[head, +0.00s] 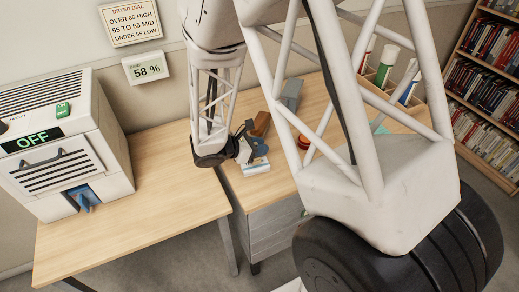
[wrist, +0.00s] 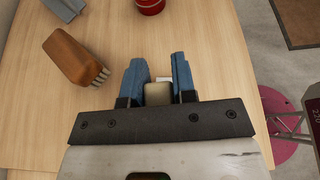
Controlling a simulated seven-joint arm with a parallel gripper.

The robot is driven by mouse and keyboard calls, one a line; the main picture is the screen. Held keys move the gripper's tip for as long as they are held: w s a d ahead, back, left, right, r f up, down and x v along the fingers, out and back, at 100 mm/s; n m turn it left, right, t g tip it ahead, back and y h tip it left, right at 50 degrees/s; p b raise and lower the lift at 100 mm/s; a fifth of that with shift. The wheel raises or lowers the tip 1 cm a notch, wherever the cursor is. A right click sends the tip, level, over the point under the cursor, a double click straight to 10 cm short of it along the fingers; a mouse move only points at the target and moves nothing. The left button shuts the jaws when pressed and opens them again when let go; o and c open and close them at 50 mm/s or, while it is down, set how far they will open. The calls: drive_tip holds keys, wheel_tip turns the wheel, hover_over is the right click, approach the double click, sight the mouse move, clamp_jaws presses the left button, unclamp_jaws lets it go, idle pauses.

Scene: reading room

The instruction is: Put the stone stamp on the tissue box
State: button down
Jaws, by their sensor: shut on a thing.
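My gripper (wrist: 159,72) has blue fingers shut on a beige-grey block, the stone stamp (wrist: 158,94), in the wrist view. The fingers and the gripper body hide much of the stamp. In the head view my gripper (head: 257,149) is over the right-hand table, and the stamp cannot be made out there. A small white box with coloured marks, which looks like the tissue box (head: 256,167), lies on that table just below the fingers. In the wrist view only a small white patch shows between the fingertips, and I cannot tell what it is. Whether stamp and box touch is unclear.
A brown brush (wrist: 77,56) lies left of the fingers, with a grey object (wrist: 64,8) behind it. A red tin (wrist: 151,5) stands farther back. A white dryer (head: 62,140) marked OFF stands on the left table (head: 160,190), whose middle is clear.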

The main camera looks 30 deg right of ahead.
drive_tip(key=shift+f, duration=0.75)
drive_tip(key=shift+f, duration=0.15)
drive_tip(key=c, duration=0.9)
unclamp_jaws()
drive_tip(key=shift+r, duration=0.2)
drive_tip(key=shift+v, duration=6)
